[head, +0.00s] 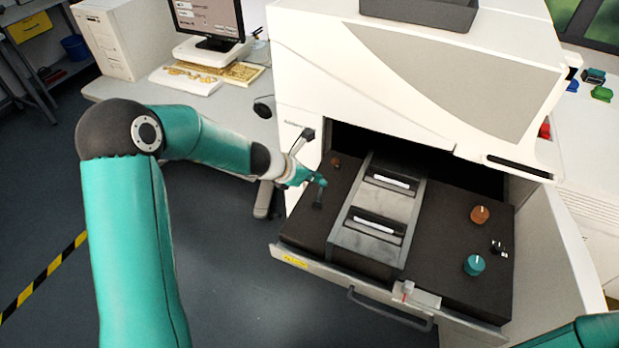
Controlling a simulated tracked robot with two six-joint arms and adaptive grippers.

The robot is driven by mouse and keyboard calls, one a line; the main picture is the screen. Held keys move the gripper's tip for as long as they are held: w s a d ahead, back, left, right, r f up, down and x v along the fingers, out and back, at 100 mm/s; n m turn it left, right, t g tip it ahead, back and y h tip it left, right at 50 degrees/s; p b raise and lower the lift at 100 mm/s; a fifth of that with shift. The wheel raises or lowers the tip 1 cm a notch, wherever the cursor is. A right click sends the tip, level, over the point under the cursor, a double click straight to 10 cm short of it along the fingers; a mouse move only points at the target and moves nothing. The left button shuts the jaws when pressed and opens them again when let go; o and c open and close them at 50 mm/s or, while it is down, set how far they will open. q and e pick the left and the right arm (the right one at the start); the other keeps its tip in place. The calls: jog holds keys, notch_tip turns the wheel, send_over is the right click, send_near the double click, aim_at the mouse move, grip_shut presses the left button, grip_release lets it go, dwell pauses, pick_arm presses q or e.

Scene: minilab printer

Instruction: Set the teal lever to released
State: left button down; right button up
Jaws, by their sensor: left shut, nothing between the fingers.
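The teal lever (320,181) stands at the left side of the pulled-out dark drawer of the white printer, with a small teal tip above a dark slot or base. My left gripper (307,177) is shut and empty. Its fingertips are right beside the lever's tip, on its left; I cannot tell whether they touch it. The gripper looks small here and partly blends with the lever. My right gripper is out of the picture; only part of my right arm shows at the lower right corner.
The drawer (455,292) also carries a grey metal track (366,246), an orange knob (480,215), a teal knob (474,264) and a small brown knob (335,161). The printer housing (420,80) overhangs the drawer's back. A desk with a monitor (208,20) stands at the left.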

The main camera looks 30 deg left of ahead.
pick_arm(q)
jog(key=shift+r, duration=0.1)
dwell(0.3)
jog(key=s+a+r+p, duration=0.2)
jog(key=a+r+p, duration=0.2)
jog(key=r, duration=0.7)
jog(key=shift+a+r, duration=0.35)
jog(key=shift+a, duration=0.05)
